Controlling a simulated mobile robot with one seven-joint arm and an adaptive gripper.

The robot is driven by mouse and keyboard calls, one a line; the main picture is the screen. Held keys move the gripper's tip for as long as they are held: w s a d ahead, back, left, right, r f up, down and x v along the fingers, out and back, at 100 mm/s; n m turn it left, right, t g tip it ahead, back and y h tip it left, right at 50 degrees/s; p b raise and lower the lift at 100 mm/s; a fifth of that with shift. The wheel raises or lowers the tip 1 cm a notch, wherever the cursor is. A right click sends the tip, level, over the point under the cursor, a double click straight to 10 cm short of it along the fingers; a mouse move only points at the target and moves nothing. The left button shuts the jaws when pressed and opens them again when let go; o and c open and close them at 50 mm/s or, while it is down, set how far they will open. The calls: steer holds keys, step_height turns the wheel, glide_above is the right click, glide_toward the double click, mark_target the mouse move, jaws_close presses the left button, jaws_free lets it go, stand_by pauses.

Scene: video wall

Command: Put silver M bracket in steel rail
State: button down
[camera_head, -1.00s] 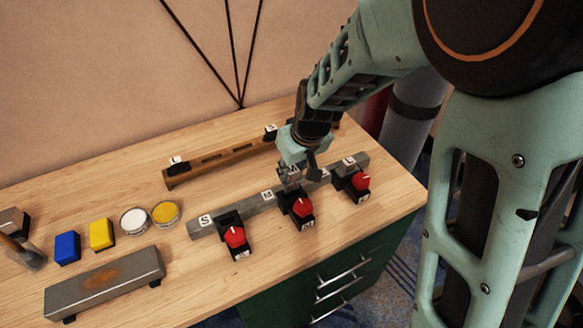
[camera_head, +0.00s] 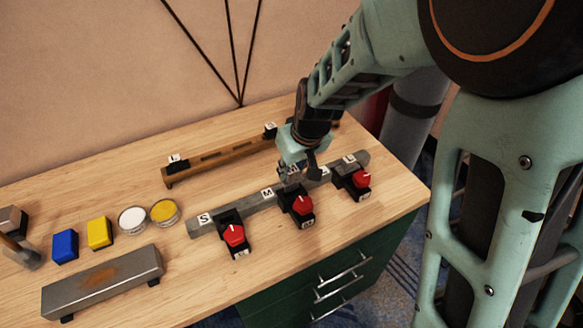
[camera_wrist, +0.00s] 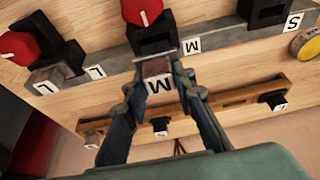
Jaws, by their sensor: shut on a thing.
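My gripper (camera_head: 291,172) is shut on the silver M bracket (camera_wrist: 155,67), whose white M label faces the wrist camera. The grey steel rail (camera_head: 238,207) lies across the table and also shows in the wrist view (camera_wrist: 115,66). The held bracket is at the rail's middle position, beside the rail's own M label (camera_wrist: 192,46) and in line with the middle red-knobbed clamp (camera_head: 300,206). My fingers hide part of the bracket, and I cannot tell whether it is seated in the rail. A silver bracket with an L label (camera_wrist: 45,87) sits at the rail's L end.
A brown rail (camera_head: 225,155) with black labelled blocks lies behind the steel rail. Red-knobbed clamps (camera_head: 235,236) (camera_head: 360,180) stand at the S and L positions. Blue (camera_head: 65,246) and yellow (camera_head: 100,233) blocks, two round tins (camera_head: 132,220) and a rusty grey bar (camera_head: 105,283) lie left.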

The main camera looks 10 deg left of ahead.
steer(key=shift+f, duration=0.2)
stand_by(0.5)
steer(key=shift+f+b, duration=0.7)
steer(key=shift+b, duration=0.1)
steer(key=shift+f+b, duration=0.65)
steer(key=shift+f, duration=0.2)
stand_by(0.4)
steer(key=shift+f+b, duration=0.6)
steer(key=shift+b, duration=0.15)
